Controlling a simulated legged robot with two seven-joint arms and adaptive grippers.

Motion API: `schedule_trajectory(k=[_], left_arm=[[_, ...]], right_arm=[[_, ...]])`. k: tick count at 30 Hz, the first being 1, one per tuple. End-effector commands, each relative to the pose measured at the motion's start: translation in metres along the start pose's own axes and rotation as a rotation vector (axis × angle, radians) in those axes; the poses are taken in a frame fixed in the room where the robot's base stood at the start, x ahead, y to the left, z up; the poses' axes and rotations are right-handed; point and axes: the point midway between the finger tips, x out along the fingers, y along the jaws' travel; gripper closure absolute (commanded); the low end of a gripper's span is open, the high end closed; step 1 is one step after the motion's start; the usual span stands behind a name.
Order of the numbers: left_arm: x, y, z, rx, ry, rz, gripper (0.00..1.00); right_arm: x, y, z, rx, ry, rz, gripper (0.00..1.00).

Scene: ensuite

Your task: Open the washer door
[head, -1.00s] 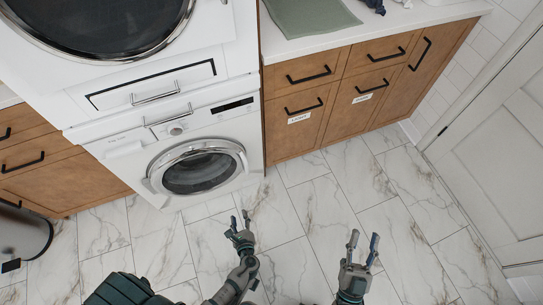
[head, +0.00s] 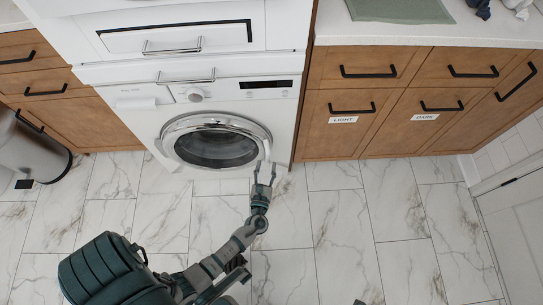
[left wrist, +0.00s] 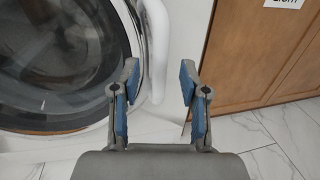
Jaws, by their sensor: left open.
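The washer (head: 150,122) is a white front loader with its round door (head: 215,148) shut. The door has a chrome rim, dark glass and a pale curved handle (left wrist: 157,45) along its right side. My left gripper (head: 264,172) is open and empty, just in front of the door's lower right edge. In the left wrist view, the handle's lower end shows between the spread fingers of the left gripper (left wrist: 160,76). I cannot tell whether they touch it. Only a small dark tip, perhaps of my right gripper, shows at the bottom edge of the head view.
Wooden cabinets (head: 395,90) with black handles stand close to the washer's right, labelled LIGHT and DARK. A steel bin (head: 30,150) stands at the left. A white appliance with a drawer (head: 185,35) sits above the washer. The marble-look floor (head: 320,220) in front is clear.

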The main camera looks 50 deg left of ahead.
Motion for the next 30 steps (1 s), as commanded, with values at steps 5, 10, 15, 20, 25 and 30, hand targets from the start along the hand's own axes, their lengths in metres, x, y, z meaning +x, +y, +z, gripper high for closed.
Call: schedule_trajectory(k=[5,10,15,20,25,30], left_arm=[[0.03,0.0,-0.002,0.001,0.0,0.0,0.55],[0.043,0.0,-0.001,0.0,0.001,-0.001,0.55],[0.045,0.0,0.0,0.0,0.0,0.0,0.55],[0.045,0.0,0.0,-0.001,0.0,-0.001,0.63],[0.045,0.0,0.0,-0.001,0.0,-0.001,1.0],[0.045,0.0,0.0,0.0,0.0,-0.001,1.0]], right_arm=[[0.0,0.0,0.004,-0.001,0.014,-0.007,0.6],[0.002,-0.001,0.005,-0.002,0.019,-0.012,0.6],[0.006,-0.001,0.004,-0.003,0.032,-0.014,0.6],[0.005,-0.001,0.003,-0.002,0.032,-0.013,0.6],[0.005,-0.001,0.003,-0.002,0.031,-0.011,0.6],[0.005,-0.001,0.003,-0.001,0.031,-0.011,0.6]])
